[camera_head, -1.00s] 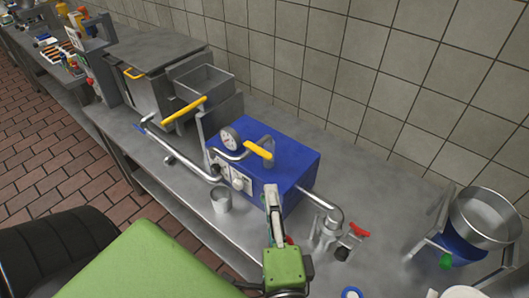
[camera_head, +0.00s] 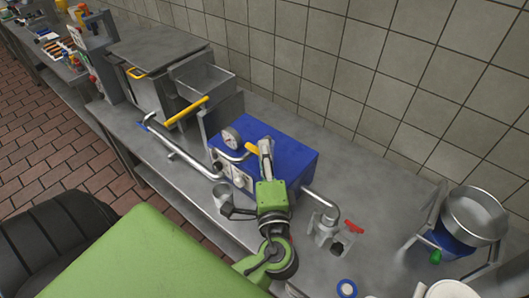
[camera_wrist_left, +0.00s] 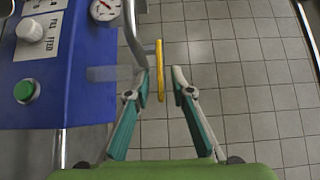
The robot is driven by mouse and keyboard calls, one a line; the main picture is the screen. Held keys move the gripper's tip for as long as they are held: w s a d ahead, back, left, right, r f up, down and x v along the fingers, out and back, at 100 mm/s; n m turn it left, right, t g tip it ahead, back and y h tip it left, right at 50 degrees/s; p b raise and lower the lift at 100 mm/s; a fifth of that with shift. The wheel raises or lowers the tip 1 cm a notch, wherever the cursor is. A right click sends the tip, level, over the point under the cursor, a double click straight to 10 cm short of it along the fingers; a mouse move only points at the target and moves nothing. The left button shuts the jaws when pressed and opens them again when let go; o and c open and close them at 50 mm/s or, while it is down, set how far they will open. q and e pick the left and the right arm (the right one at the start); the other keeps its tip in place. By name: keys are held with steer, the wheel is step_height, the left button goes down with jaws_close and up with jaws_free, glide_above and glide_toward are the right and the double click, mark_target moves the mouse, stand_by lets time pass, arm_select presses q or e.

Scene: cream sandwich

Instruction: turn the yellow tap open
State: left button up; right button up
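The yellow tap handle (camera_head: 252,148) sits on a bent metal pipe on top of the blue machine (camera_head: 295,155). My left gripper (camera_head: 265,146) is over the machine, right at the handle, and hides part of it in the head view. In the left wrist view the yellow handle (camera_wrist_left: 160,70) is a long narrow bar whose lower end lies between the two fingertips of my left gripper (camera_wrist_left: 160,82). The fingers are apart, with a clear gap between the handle and the right finger. My right gripper is not in view.
A metal cup (camera_head: 222,192) stands in front. A red-handled valve (camera_head: 353,227) and a steel pot (camera_head: 474,215) are to the right. Another yellow handle (camera_head: 186,111) is at the left. A tiled wall is behind.

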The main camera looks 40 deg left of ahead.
arm_select(q)
steer(key=shift+c, duration=0.5)
jaws_close()
steer(key=shift+s, duration=0.15)
steer(key=s+a+m+h+b, duration=0.2)
steer(key=m+h+b, duration=0.2)
steer(key=m+h, duration=0.3)
steer(key=s+a+m+h+b, duration=0.2)
steer(key=m+h+b, duration=0.2)
steer(key=m+h, duration=0.4)
steer(key=shift+s+a+m+h+b, duration=0.2)
steer(key=shift+m+h+b, duration=0.15)
steer(key=shift+h, duration=3.45)
